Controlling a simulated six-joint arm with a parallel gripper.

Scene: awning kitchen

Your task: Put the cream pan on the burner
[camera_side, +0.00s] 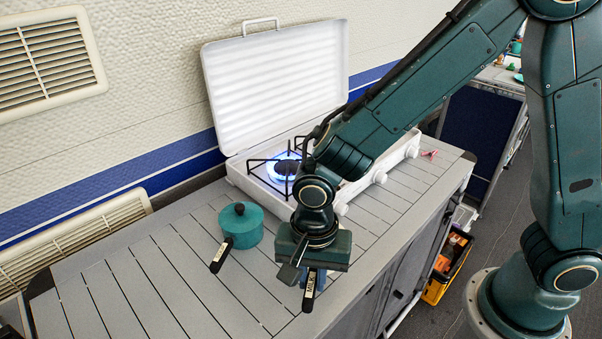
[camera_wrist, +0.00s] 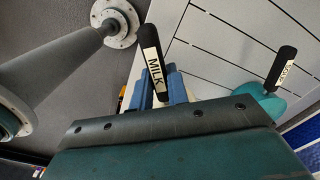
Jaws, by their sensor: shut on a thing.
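My gripper (camera_side: 301,268) is shut on a pan handle (camera_side: 309,288) over the front part of the slatted counter. The black handle has a pale label reading MILK, also clear in the wrist view (camera_wrist: 152,60). The body of this pan is hidden behind my gripper, so I cannot tell its colour or whether it touches the counter. The burner (camera_side: 284,169) is lit with a blue flame, in the white stove behind and left of my gripper. No clearly cream-coloured pan body shows.
A teal lidded pan (camera_side: 241,226) stands on the counter left of my gripper, its labelled handle pointing to the front left. The stove's white lid (camera_side: 275,80) is raised. Black pan supports (camera_side: 262,177) surround the flame. The counter's left part (camera_side: 130,285) is clear.

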